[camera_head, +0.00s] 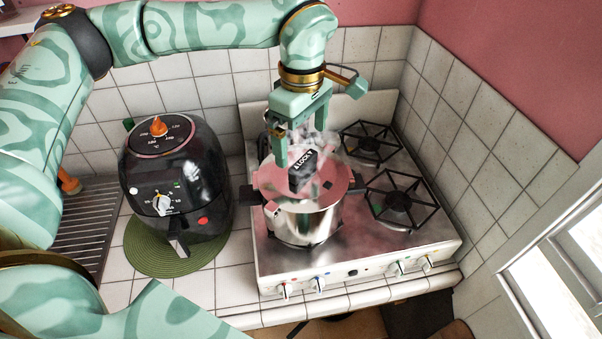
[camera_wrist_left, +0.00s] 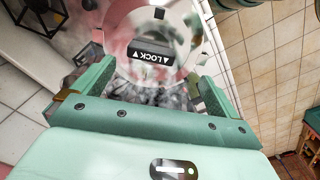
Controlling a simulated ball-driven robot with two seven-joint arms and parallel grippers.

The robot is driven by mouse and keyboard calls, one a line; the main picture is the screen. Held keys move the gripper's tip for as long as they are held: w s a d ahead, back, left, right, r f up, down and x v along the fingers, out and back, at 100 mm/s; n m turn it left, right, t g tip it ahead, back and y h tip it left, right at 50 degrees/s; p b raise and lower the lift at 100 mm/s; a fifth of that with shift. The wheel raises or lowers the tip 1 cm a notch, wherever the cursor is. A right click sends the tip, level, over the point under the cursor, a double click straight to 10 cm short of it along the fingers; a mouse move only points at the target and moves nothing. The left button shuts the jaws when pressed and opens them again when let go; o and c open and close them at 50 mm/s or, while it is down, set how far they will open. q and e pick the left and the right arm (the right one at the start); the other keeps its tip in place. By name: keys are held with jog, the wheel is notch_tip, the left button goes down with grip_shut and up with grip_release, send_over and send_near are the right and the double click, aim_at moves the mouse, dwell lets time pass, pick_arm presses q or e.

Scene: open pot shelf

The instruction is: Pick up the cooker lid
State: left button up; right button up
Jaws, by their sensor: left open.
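The cooker lid (camera_head: 281,190) is a shiny disc with pinkish reflections and a black handle (camera_head: 302,170) marked LOCK. It sits on the steel cooker pot (camera_head: 305,226) on the stove. My left gripper (camera_head: 302,143) reaches down from above with its fingers apart around the handle's upper part. In the left wrist view, the lid (camera_wrist_left: 126,68) and its handle (camera_wrist_left: 154,53) show between and beyond the open fingers (camera_wrist_left: 155,76). I cannot tell whether a finger touches the handle. My right gripper is not in view.
A black air fryer (camera_head: 205,170) stands on a green round mat (camera_head: 150,262) left of the stove (camera_head: 265,270). Black burner grates (camera_head: 402,200) are right of the pot. Tiled walls close in behind and to the right.

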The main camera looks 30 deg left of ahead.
aim_at(304, 160)
pick_arm(q)
jog(key=w+f, duration=0.2)
jog(key=f, duration=0.1)
jog(key=shift+w+d, duration=0.15)
jog(key=shift+w, duration=0.1)
jog(key=shift+s+a+f+p, duration=0.1)
jog(key=shift+s+f+p, duration=0.1)
jog(key=shift+f, duration=0.2)
jog(key=shift+s+a+f+p, duration=0.1)
jog(key=shift+f+p, duration=0.05)
jog(key=shift+f, duration=0.2)
jog(key=f, duration=0.3)
jog(key=shift+s+a+f+p, duration=0.15)
jog(key=shift+s+p, duration=0.15)
jog(key=shift+w+f, duration=0.2)
jog(key=shift+w, duration=0.05)
jog(key=shift+c, duration=0.4)
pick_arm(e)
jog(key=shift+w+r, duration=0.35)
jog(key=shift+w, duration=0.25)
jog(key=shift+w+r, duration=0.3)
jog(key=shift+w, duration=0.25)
pick_arm(q)
jog(key=shift+s, duration=0.2)
jog(key=c, duration=1)
jog(key=shift+r, duration=0.1)
jog(key=shift+c, duration=1.4)
jog(key=shift+w, duration=0.1)
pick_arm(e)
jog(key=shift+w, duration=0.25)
